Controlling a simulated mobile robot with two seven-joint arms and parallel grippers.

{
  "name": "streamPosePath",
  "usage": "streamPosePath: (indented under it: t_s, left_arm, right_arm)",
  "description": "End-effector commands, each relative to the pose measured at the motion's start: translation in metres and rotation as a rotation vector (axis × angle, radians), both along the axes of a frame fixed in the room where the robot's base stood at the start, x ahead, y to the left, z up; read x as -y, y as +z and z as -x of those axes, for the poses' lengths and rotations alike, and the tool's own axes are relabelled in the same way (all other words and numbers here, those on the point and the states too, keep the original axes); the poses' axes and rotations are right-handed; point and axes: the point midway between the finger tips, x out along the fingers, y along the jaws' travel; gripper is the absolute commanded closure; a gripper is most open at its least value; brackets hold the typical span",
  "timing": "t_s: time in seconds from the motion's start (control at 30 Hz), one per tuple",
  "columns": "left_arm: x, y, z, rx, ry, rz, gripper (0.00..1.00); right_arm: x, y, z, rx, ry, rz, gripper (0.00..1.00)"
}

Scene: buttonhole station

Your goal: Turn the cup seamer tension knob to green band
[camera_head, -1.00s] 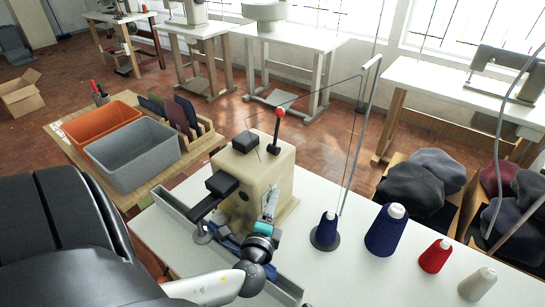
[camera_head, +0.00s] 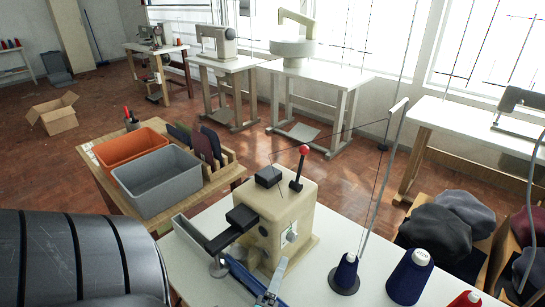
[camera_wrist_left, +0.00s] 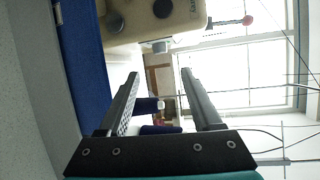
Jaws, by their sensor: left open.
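The beige machine (camera_head: 268,215), which I take to be the cup seamer, stands on the white table ahead of me, with a dark arm and a red-ball lever. A dark round knob (camera_head: 263,231) shows on its front. In the left wrist view the machine body (camera_wrist_left: 150,22) is at the top, with dark round knobs (camera_wrist_left: 113,22) on it. I cannot make out a green band. My right gripper is not in view.
Thread cones (camera_head: 410,277) and a thin thread stand are to the right. Orange (camera_head: 130,147) and grey (camera_head: 158,182) bins stand left. Dark caps (camera_head: 436,236) fill crates at right.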

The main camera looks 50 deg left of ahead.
Motion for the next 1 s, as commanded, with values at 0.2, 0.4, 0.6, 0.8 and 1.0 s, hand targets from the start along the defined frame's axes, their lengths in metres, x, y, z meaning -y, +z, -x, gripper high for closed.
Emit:
streamPosePath:
  t_s: [0.2,0.4,0.6,0.8,1.0]
  left_arm:
    - [0.016,0.004,0.027,-0.001,0.001,0.003,0.34]
    - [0.020,0.006,0.035,0.000,0.000,0.001,0.34]
    - [0.020,0.006,0.035,0.000,0.000,0.001,0.34]
    - [0.020,0.006,0.035,0.000,0.000,0.001,0.34]
    - [0.020,0.006,0.035,0.000,0.000,0.001,0.34]
  right_arm:
    - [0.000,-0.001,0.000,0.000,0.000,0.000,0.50]
    - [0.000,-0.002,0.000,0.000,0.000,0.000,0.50]
    - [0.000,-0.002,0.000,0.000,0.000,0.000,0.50]
    - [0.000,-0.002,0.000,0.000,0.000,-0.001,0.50]
    - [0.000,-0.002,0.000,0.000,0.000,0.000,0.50]
